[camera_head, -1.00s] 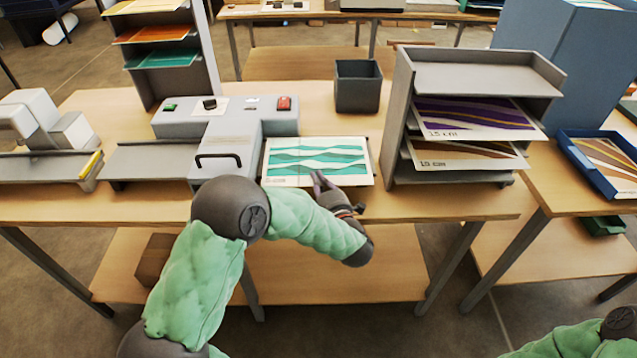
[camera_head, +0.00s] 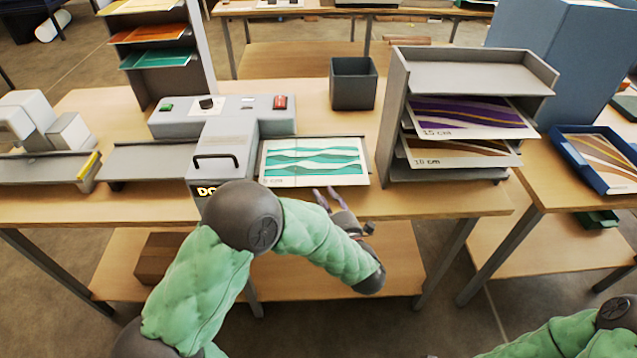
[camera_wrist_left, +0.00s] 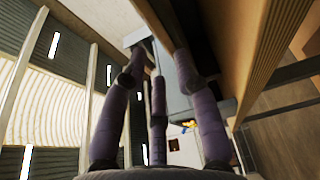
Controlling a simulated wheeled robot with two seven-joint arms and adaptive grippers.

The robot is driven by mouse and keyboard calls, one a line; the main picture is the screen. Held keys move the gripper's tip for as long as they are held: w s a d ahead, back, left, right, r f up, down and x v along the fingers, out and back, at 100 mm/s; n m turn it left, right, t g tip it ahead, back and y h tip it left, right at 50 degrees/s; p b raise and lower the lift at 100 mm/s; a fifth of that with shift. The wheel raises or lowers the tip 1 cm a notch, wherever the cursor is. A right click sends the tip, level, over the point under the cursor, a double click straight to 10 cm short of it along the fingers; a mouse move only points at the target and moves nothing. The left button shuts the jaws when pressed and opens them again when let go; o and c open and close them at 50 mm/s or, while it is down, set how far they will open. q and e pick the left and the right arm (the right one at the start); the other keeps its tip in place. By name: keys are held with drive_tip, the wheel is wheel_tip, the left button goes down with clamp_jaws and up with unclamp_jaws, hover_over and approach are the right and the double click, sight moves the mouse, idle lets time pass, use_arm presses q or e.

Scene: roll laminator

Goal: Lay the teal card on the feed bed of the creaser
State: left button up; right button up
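The teal card (camera_head: 314,158), white with teal wavy bands, lies flat on the grey bed (camera_head: 366,176) at the right side of the grey machine (camera_head: 226,140), which has a black handle and a label starting "DO". My left gripper (camera_head: 324,197) is just in front of the table's front edge, near the card's front right corner and apart from it. Its purple-grey fingers also show in the left wrist view (camera_wrist_left: 158,70); they are spread with nothing between them. My right gripper is out of view; only part of that arm shows at the lower right.
A grey rack (camera_head: 472,76) with purple and brown cards stands right of the bed. A dark bin (camera_head: 353,90) stands behind it. An empty grey bed (camera_head: 150,162) lies left of the machine. A tall rack (camera_head: 178,85) holds orange and green cards. A blue tray (camera_head: 592,172) is at right.

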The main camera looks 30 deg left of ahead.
use_arm(q)
drive_tip(key=v, duration=0.4)
drive_tip(key=shift+s+d+p, duration=0.25)
drive_tip(key=shift+d+p, duration=0.05)
